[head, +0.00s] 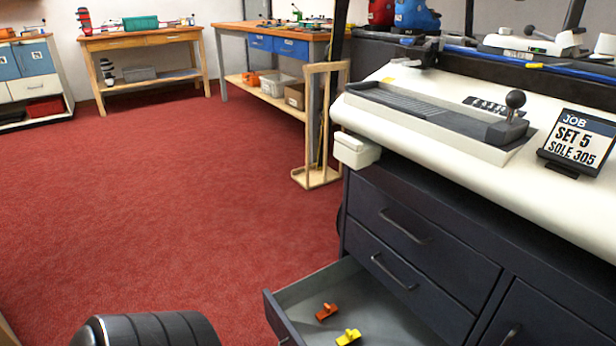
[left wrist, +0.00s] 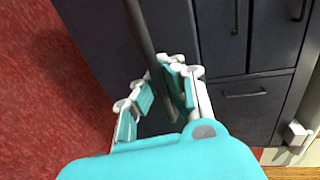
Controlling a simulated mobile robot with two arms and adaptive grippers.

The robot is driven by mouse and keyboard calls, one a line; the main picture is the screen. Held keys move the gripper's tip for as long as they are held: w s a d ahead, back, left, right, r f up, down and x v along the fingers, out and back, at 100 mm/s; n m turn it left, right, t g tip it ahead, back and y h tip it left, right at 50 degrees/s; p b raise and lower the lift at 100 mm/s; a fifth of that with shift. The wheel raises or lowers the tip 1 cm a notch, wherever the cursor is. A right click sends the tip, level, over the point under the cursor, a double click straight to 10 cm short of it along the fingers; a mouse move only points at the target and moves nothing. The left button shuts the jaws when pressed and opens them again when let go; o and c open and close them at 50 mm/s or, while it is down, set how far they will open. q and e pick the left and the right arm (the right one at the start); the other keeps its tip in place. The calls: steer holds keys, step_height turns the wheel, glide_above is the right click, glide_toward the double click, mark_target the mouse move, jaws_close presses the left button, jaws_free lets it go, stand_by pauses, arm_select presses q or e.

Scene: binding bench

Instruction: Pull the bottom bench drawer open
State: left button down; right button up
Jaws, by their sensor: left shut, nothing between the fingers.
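The bottom bench drawer (head: 272,316) stands pulled out from the dark cabinet, with its pale grey inside showing in the head view. An orange piece (head: 326,312) and a yellow piece (head: 348,337) lie on its floor. In the left wrist view my left gripper (left wrist: 160,88), with teal and white fingers, is shut and empty. It is close to a dark panel and a long grey bar (left wrist: 142,30). I cannot tell whether the fingers touch the bar. My right gripper is in neither view.
Two closed drawers (head: 425,220) with bar handles sit above the open one. A dark door (head: 540,320) is to their right. A white box (head: 356,150) sticks out at the bench corner near a wooden stand (head: 318,178). Red carpet (head: 160,200) is clear to the left.

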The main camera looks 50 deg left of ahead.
arm_select(q)
steer(key=shift+s, duration=0.4)
steer(key=c, duration=1.4)
jaws_free()
steer(key=shift+s, duration=0.1)
steer(key=v, duration=1.1)
steer(key=shift+s, duration=0.4)
steer(key=shift+w+r, duration=0.1)
